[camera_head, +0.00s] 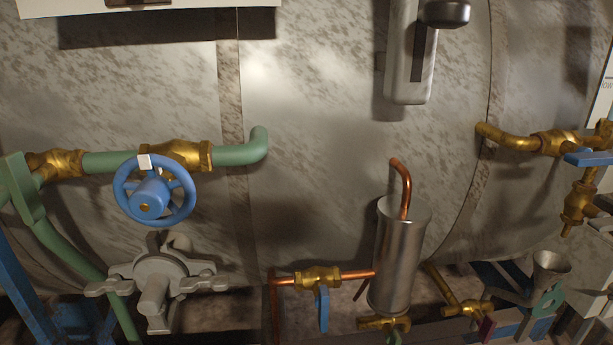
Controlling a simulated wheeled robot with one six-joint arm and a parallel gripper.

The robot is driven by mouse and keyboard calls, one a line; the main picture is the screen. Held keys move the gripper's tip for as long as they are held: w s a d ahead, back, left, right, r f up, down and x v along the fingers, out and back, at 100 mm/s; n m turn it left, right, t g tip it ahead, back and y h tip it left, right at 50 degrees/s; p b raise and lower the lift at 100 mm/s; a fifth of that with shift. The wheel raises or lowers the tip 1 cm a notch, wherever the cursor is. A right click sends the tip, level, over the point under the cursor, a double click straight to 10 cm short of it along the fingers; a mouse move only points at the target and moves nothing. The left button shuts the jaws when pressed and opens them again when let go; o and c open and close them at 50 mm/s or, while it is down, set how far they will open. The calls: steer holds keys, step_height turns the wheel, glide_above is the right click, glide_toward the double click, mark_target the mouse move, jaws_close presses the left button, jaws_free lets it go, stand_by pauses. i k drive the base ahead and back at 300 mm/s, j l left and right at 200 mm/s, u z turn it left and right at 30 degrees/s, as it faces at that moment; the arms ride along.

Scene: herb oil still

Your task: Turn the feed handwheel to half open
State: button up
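The blue handwheel (187,192), which I take to be the feed handwheel, is at the left on a brass valve (180,155) in a green pipe. It faces me, with a round rim, spokes and a thick blue hub. A white mark sits at the top of its rim, slightly left of the valve's middle. No scale or open/shut marking is readable beside it, so I cannot tell how far open it is. My gripper is not in this view, and nothing touches the wheel.
A grey knob with several arms (153,292) stands out just below the wheel. The green pipe (235,154) bends into the mottled tank (320,120). A steel cylinder (395,260) and a small blue-lever valve (318,278) are lower right. The tank face right of the wheel is clear.

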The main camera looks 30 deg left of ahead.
mark_target(151, 197)
steer(key=u, duration=2.25)
steer(key=k+j, duration=0.15)
steer(key=j, duration=0.15)
steer(key=k+j, duration=0.15)
steer(key=j, duration=0.2)
steer(key=k+j, duration=0.2)
steer(key=j, duration=0.1)
